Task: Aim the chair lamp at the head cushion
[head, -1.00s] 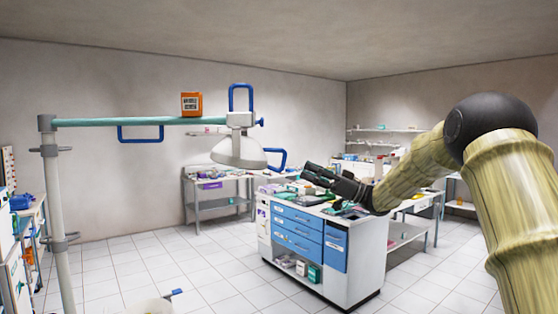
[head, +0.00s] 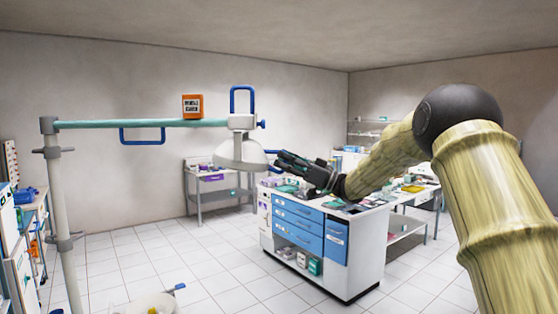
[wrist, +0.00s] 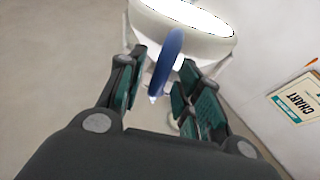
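The chair lamp (head: 238,154) is a white dome shade hanging from the white joint at the right end of a teal arm (head: 145,124). In the wrist view its pale round head (wrist: 205,40) fills the top, with a bright face. My gripper (head: 281,160) is at the lamp's right side. In the wrist view my gripper (wrist: 164,76) is open, with a blue handle (wrist: 166,62) between its fingers; gaps show beside the handle. I cannot make out the head cushion.
A grey post (head: 66,230) carries the lamp arm on the left. A white cabinet with blue drawers (head: 298,229) stands below my gripper. A white rounded thing (head: 140,306) shows at the bottom edge. Tiled floor is clear between. A chart (wrist: 300,98) shows in the wrist view.

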